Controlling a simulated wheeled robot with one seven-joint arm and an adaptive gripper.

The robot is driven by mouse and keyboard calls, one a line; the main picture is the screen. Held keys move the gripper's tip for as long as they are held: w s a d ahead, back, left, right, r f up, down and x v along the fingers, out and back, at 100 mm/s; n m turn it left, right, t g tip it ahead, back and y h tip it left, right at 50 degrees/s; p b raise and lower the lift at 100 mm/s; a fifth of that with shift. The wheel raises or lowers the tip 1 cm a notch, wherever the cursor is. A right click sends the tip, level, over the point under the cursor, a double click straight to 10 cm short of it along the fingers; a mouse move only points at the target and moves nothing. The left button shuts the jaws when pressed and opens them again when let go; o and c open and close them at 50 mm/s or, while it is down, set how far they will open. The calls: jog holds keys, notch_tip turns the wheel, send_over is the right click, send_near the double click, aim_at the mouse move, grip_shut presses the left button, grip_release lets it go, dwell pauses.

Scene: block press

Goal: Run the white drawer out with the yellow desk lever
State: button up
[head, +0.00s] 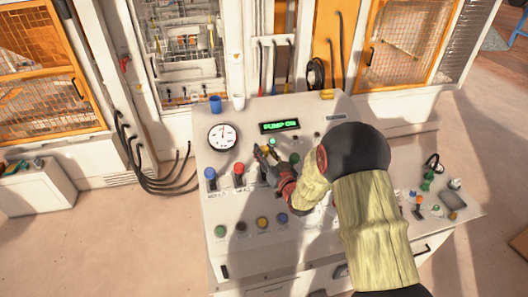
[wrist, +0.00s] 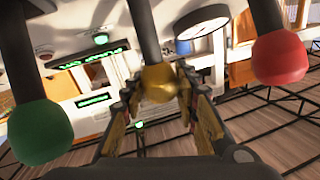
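The yellow desk lever's round knob (wrist: 162,82) shows in the wrist view between the fingertips of my gripper (wrist: 158,88). The fingers stand apart, one on each side of the knob; firm contact does not show. In the head view my gripper (head: 266,152) is over the lever row, right of the red lever, and mostly hides the yellow lever. The red lever (wrist: 280,57) and green lever (wrist: 40,132) flank it in the wrist view. I cannot make out the white drawer with certainty.
The desk (head: 330,262) carries a blue lever (head: 210,173), a dial (head: 222,136), a lit green display (head: 279,126) and several coloured buttons. Two cups (head: 238,101) stand at its back edge. Black cables (head: 160,185) hang at left. Open floor lies left of the desk.

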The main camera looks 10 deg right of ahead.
jog(key=c, duration=0.6)
grip_shut()
jog(key=b, duration=0.2)
jog(key=shift+s+f+t+b, duration=0.25)
jog(key=shift+s+t+b, duration=0.05)
jog(key=shift+b, duration=0.05)
jog(key=s+t+b, duration=0.1)
jog(key=b, duration=0.4)
jog(key=s+t+b, duration=0.1)
jog(key=s+b, duration=0.1)
jog(key=b, duration=0.3)
jog(key=s+n+t+y+b, duration=0.1)
jog(key=b, duration=0.4)
jog(key=shift+s+f+t, duration=0.3)
jog(key=shift+s+f, duration=0.05)
jog(key=shift+f, duration=0.05)
